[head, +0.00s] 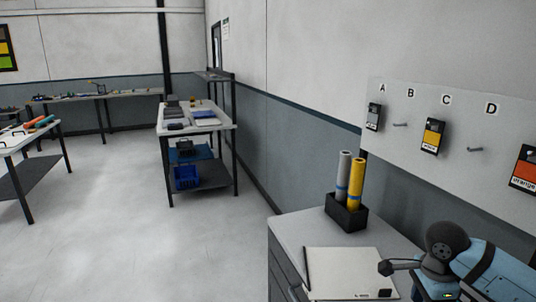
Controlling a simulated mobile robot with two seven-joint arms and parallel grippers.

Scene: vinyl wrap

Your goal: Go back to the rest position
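Neither of my grippers can be made out in the head view. A blue arm link with a dark round joint (447,243), which looks like part of my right arm, shows at the bottom right over the counter. A small dark knob sticks out to its left; I cannot tell what it belongs to. Nothing of my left arm shows.
A counter (290,233) at right carries a black holder (346,214) with grey and yellow rolls, and a pale board (343,268). Swatches hang on the wall panel (385,152) at A, C and the right edge; hooks B and D are bare. Left-centre floor is open.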

